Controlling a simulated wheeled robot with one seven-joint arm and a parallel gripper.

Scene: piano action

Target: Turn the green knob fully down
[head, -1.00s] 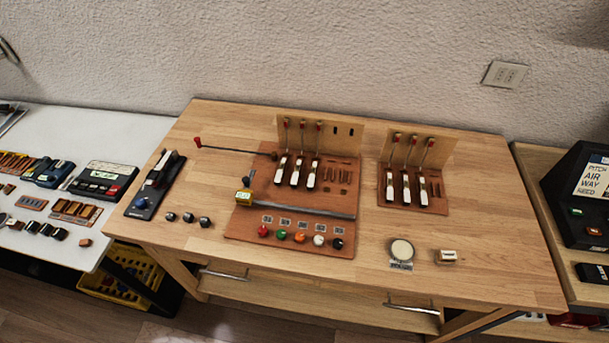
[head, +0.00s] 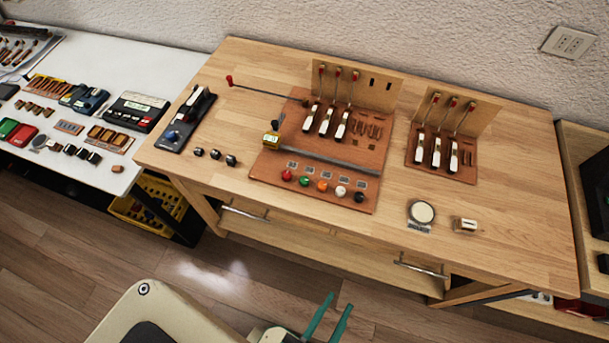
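The green knob (head: 304,181) is a small round knob near the front edge of the brown board (head: 262,168) on the wooden workbench. It sits in a row between the red knob (head: 287,175) and the orange knob (head: 322,186). My gripper (head: 340,300) shows at the bottom of the head view with two teal fingers apart and nothing between them. It is in front of the bench, well short of the knob and not touching it. The knob's turn position is too small to read.
A white knob (head: 341,191) and a black knob (head: 359,196) continue the row. A metal bar (head: 330,153) lies just behind it. Several upright levers stand farther back. Drawer handles (head: 420,265) stick out of the bench front. The floor before the bench is clear.

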